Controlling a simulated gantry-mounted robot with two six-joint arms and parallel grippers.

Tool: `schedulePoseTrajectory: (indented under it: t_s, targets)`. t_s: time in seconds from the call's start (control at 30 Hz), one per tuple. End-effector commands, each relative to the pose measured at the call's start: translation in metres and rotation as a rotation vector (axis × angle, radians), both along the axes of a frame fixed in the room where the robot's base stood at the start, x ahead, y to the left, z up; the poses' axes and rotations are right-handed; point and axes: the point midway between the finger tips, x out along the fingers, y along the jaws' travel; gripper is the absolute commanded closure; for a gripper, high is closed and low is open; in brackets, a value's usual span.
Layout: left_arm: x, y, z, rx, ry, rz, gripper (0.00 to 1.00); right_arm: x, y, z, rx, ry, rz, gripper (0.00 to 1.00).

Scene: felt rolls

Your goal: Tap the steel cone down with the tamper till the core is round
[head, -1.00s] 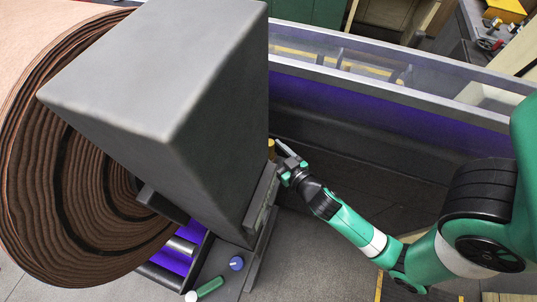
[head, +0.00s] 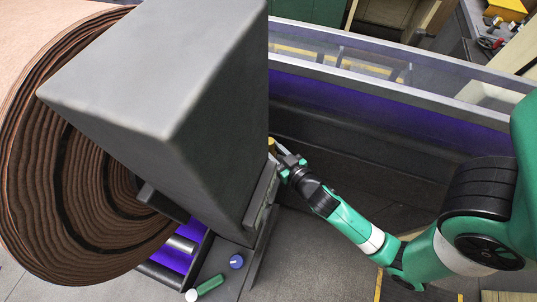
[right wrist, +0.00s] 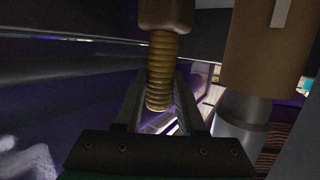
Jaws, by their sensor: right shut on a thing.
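My right gripper (head: 283,163) is beside the right side of a big grey housing. In the right wrist view, its jaws (right wrist: 162,105) are shut on the ribbed tan handle of the tamper (right wrist: 160,70), whose wider brown end is at the top. A brown cylinder (right wrist: 265,50) stands to the right, with a smooth grey metal piece (right wrist: 240,118) below it; I cannot tell surely whether this is the steel cone. The tamper and the metal piece look apart. The big brown felt roll (head: 50,190) is at the left; the housing hides part of its middle. My left gripper is not in view.
The grey housing (head: 175,75) blocks much of the head view. A blue knob (head: 236,262), a green cylinder (head: 210,285) and a short metal cylinder (head: 182,244) are below it. A long trough with a clear guard (head: 390,75) runs behind my right arm.

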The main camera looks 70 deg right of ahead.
Motion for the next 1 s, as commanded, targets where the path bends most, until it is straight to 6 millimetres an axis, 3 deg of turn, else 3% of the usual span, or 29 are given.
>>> schedulePoseTrajectory:
  t_s: [1.0]
  targets:
    - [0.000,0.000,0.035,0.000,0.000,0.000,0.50,0.000,0.000,0.040,-0.001,-0.002,0.000,1.00]
